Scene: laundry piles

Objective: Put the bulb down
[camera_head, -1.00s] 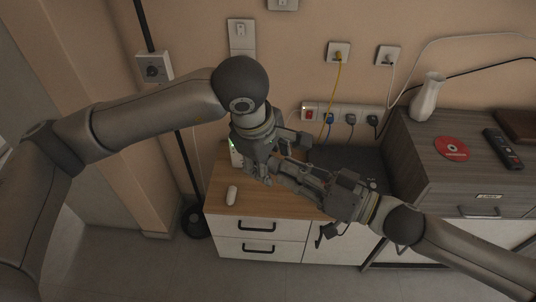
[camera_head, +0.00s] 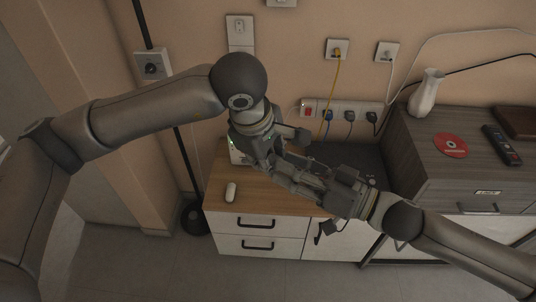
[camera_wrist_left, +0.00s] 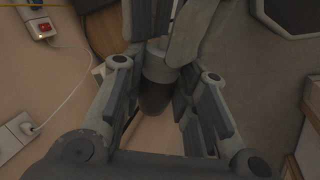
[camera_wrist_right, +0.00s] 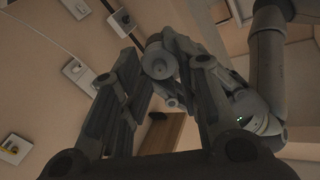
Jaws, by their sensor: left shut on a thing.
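A grey cylindrical thing with a dark round end, likely the bulb (camera_wrist_left: 155,92), is between the fingers of my left gripper (camera_wrist_left: 162,88) in the left wrist view. My left gripper is shut on it. In the right wrist view a grey round-ended thing (camera_wrist_right: 158,62), likely the same, shows near the fingertips. My right gripper (camera_wrist_right: 157,85) has its fingers spread apart. In the head view my left gripper (camera_head: 272,163) and right gripper (camera_head: 303,179) nearly meet above the wooden cabinet top (camera_head: 265,198). The grippers hide the bulb there.
A small white rounded object (camera_head: 230,192) lies on the cabinet's left part. A white device with a green light (camera_head: 236,152) stands behind it. A power strip (camera_head: 342,112) is on the wall. The dark cabinet (camera_head: 425,148) at right holds a vase (camera_head: 425,93), red disc (camera_head: 451,146) and remote (camera_head: 502,146).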

